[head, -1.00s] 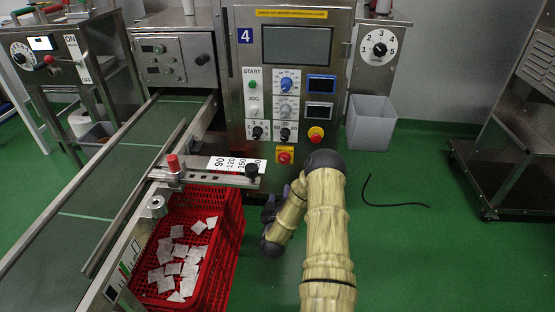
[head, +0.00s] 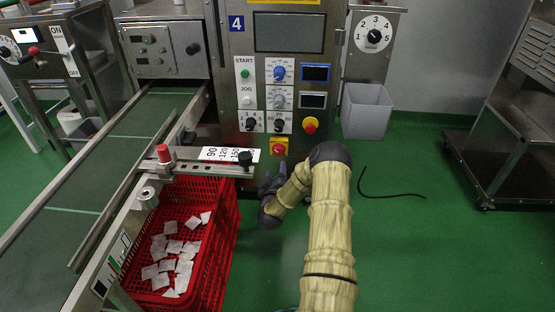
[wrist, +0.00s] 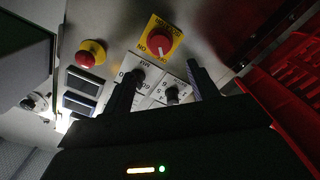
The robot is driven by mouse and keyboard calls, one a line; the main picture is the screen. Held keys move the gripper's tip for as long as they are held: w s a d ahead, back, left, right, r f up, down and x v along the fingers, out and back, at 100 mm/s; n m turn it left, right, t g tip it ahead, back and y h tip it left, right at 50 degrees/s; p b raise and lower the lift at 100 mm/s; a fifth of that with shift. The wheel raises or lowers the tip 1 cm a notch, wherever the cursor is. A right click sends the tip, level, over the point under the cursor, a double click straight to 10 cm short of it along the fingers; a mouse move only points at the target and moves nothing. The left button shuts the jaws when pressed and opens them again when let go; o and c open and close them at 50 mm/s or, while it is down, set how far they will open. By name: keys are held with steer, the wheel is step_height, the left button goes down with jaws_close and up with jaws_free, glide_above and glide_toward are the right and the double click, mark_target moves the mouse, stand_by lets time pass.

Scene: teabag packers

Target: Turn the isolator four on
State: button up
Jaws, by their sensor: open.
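Isolator four is a red rotary knob on a yellow plate (head: 278,147), low on the front panel of the machine labelled 4 (head: 236,23). In the wrist view the isolator knob (wrist: 159,43) shows upside down, beyond my fingers, with lettering around it. I cannot tell clearly which way the knob points. My gripper (head: 268,184) is below and slightly left of the isolator in the head view, not touching it, and partly hidden by my wrist. In the wrist view my gripper (wrist: 164,74) is open and empty, its two dark fingers apart.
A red-and-yellow stop button (head: 310,125) and black selector knobs (head: 280,124) sit above the isolator. A rail with a black knob (head: 245,158) juts out at left, over a red crate (head: 222,237) of teabags. A grey bin (head: 367,112) stands right.

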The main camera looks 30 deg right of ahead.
mark_target(278, 152)
steer(key=b+x, duration=0.3)
steer(key=x, duration=0.5)
steer(key=shift+w+d+f+b, duration=0.1)
steer(key=shift+w+d+b, duration=0.1)
steer(key=shift+w+b, duration=0.1)
steer(key=shift+w+d, duration=0.4)
steer(key=shift+w, duration=0.15)
steer(key=c, duration=1)
